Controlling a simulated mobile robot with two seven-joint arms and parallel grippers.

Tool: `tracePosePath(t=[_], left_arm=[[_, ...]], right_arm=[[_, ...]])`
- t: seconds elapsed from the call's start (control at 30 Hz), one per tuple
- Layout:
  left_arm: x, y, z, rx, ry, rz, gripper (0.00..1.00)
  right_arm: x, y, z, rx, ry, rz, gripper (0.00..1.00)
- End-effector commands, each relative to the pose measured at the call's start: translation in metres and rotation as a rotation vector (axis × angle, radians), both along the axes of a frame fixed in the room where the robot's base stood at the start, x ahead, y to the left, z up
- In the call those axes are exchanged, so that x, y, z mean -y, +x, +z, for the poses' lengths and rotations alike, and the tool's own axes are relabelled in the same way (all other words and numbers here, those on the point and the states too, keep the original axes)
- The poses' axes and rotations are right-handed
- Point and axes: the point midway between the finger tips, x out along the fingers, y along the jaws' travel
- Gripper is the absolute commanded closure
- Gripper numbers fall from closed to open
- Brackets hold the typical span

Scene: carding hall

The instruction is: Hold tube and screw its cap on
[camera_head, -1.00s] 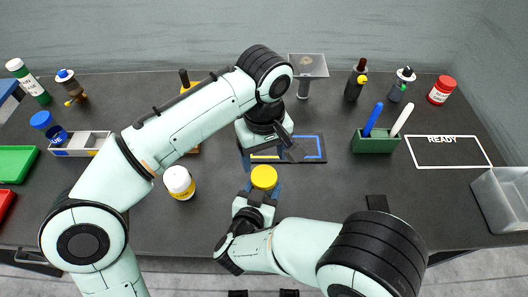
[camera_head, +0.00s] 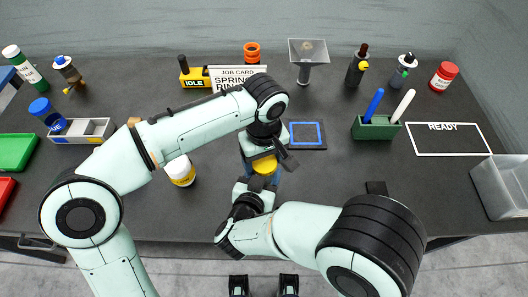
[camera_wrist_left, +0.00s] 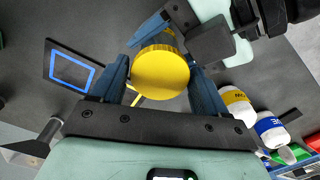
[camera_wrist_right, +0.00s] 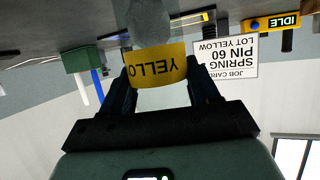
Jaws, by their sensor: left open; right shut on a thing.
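The tube (camera_wrist_right: 158,66) has a yellow label reading "YELLO" in the right wrist view, and my right gripper (camera_wrist_right: 158,85) is shut on it. A round yellow cap (camera_head: 265,165) with a ridged edge shows above my right gripper in the head view. From above, the cap (camera_wrist_left: 161,72) hides the tube's top, so I cannot tell how tightly it sits. My left gripper (camera_wrist_left: 166,85) is open, its blue fingers on either side of the cap. In the head view the left gripper (camera_head: 264,158) comes down over the cap, close above the right gripper.
A white jar with a yellow band (camera_head: 180,171) stands left of the grippers. A dark mat with a blue square (camera_head: 307,135) lies behind. The READY area (camera_head: 447,139) is empty.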

Motion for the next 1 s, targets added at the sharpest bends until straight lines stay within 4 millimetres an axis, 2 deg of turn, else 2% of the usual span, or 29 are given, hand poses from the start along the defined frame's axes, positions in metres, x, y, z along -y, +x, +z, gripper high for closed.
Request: tracePosePath(t=[0.2,0.23,0.37,0.57,0.67,0.77,1.0], left_arm=[[0.0001,-0.0001,-0.0004,0.0,0.0,0.0,0.26],[0.0001,-0.0001,-0.0003,0.0,0.0,-0.001,0.29],[0.0002,0.0,-0.0002,0.0,0.0,-0.001,0.71],[0.0003,-0.0001,-0.0001,0.0,0.0,-0.01,0.73],[0.0004,-0.0003,0.0,0.0,0.0,-0.083,0.73],[0.0007,-0.0003,0.0,0.0,-0.001,-0.247,0.73],[0.0006,-0.0002,-0.0003,0.001,0.0,-0.759,0.73]], right_arm=[[-0.0001,0.0001,0.0002,0.001,0.0,0.0,1.0],[-0.0001,0.0001,0.0002,0.0,0.0,0.0,1.0],[0.0,0.0001,0.0002,0.0,0.0,0.0,1.0],[0.0,0.0001,0.0002,0.0,0.0,0.0,1.0],[-0.0001,0.0001,0.0002,0.0,0.0,0.0,1.0],[-0.0001,0.0001,0.0002,0.0,0.0,0.0,1.0],[-0.0001,0.0001,0.0002,0.0,0.0,0.0,1.0]])
